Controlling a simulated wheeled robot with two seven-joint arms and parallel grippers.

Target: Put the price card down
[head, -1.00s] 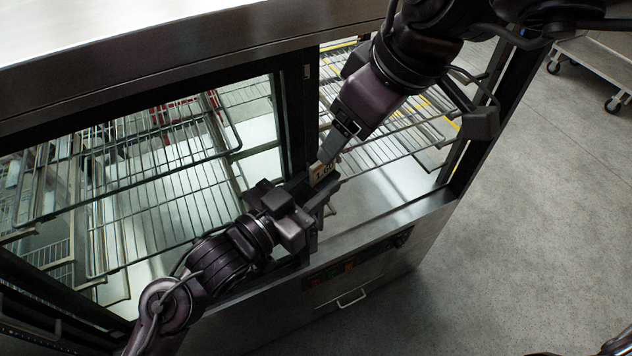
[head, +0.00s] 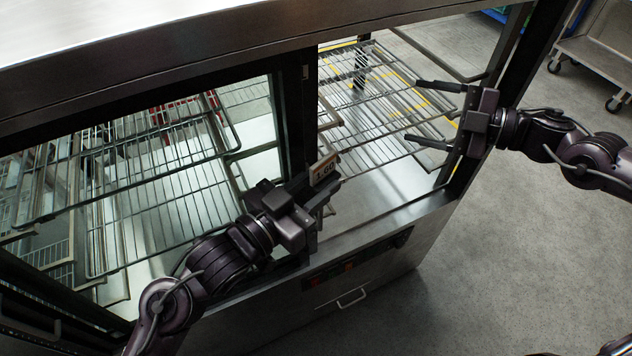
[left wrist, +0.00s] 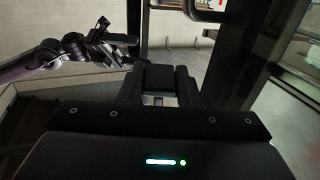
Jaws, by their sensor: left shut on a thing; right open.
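The price card (head: 324,168) is small and tan with dark digits. It stands upright at the fingertips of my left gripper (head: 320,190), in front of the dark middle post of the glass-fronted cabinet (head: 400,228). My left gripper is shut on the card; the fingers hide its lower part. In the left wrist view the fingers (left wrist: 158,98) close around a dark shape, and the card's face cannot be made out. My right gripper (head: 422,112) is open and empty at the right opening of the cabinet, its fingers pointing left over the rack, apart from the card.
Wire racks (head: 160,190) fill the left side behind glass; more wire shelves (head: 375,120) show in the right opening. The cabinet's pale top (head: 120,25) is clear. A wheeled cart (head: 600,60) stands at the far right on open grey floor.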

